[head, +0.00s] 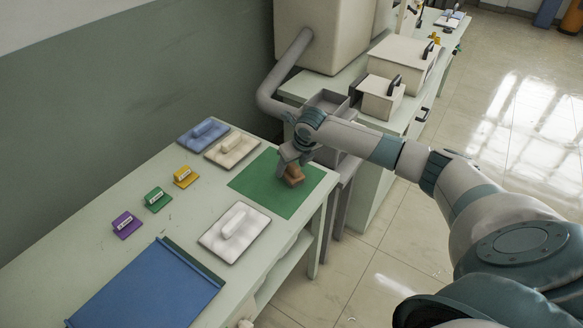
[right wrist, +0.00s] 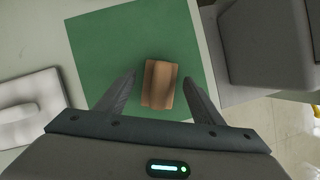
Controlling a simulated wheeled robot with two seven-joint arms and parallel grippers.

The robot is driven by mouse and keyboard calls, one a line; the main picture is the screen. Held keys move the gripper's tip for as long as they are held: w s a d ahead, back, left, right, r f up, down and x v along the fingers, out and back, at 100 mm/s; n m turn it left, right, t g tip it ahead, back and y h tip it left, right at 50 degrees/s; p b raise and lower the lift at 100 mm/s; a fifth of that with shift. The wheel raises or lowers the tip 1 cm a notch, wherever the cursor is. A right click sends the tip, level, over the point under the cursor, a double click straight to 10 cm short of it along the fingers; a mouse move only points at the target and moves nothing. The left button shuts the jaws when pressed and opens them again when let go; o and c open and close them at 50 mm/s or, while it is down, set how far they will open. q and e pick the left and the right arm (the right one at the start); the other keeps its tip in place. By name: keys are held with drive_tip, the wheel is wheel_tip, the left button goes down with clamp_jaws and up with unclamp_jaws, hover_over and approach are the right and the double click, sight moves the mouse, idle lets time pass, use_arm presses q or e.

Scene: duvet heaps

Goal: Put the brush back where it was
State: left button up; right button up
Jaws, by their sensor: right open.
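The brush seems to be the brown wooden block (head: 292,177) on the green mat (head: 268,201). In the right wrist view the block (right wrist: 158,83) lies on the green mat (right wrist: 100,40), with a ridge along its top. My right gripper (head: 290,164) points down over the block and partly hides it in the head view. In the right wrist view my right gripper (right wrist: 160,78) is open, one finger on each side of the block, with gaps visible. My left gripper is in neither view.
Yellow (head: 182,180), green (head: 153,205) and purple (head: 121,229) labelled blocks line the left. A blue board (head: 150,290) lies in front. A grey bin (head: 327,100) stands beyond the table.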

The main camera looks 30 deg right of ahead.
drive_tip(key=b+v, duration=0.2)
drive_tip(key=v, duration=0.9)
idle(0.3)
